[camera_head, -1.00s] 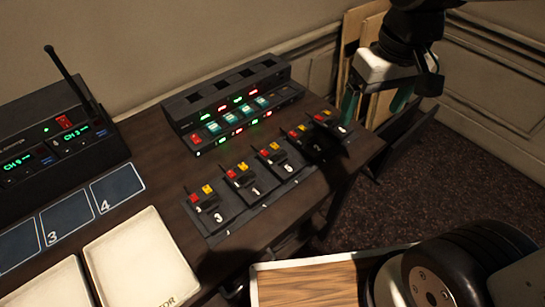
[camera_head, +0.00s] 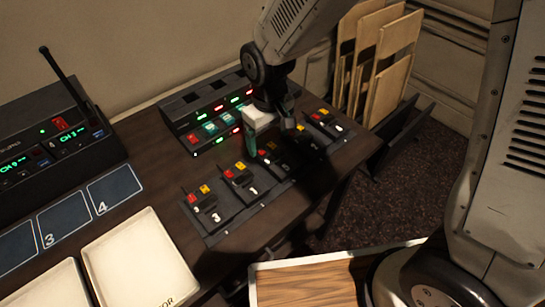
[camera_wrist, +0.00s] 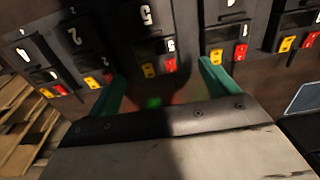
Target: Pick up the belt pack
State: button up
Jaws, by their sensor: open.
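Several belt packs, small black boxes with red and yellow buttons, sit in a row of numbered black slots on the desk. In the head view the nearest pack (camera_head: 205,200) is at number 3, and another pack (camera_head: 240,177) is at number 1. My gripper (camera_head: 267,143) is above the middle of the row and partly hides the packs there. In the wrist view the teal fingers of my gripper (camera_wrist: 162,88) are apart with nothing held between them. The middle pack (camera_wrist: 158,66), at number 5, lies just beyond the gap between the fingertips.
A charger bank with red and green lights (camera_head: 192,112) stands behind the row. A radio base with an antenna (camera_head: 35,145) is at the left, near numbered squares (camera_head: 115,188) and white trays (camera_head: 140,260). Wooden panels (camera_head: 395,70) lean against the wall beyond the desk.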

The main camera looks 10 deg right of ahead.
aim_at(272, 154)
jog(key=f, duration=0.5)
jog(key=shift+s+d+f, duration=0.15)
jog(key=shift+d+f, duration=0.2)
jog(key=c, duration=1.1)
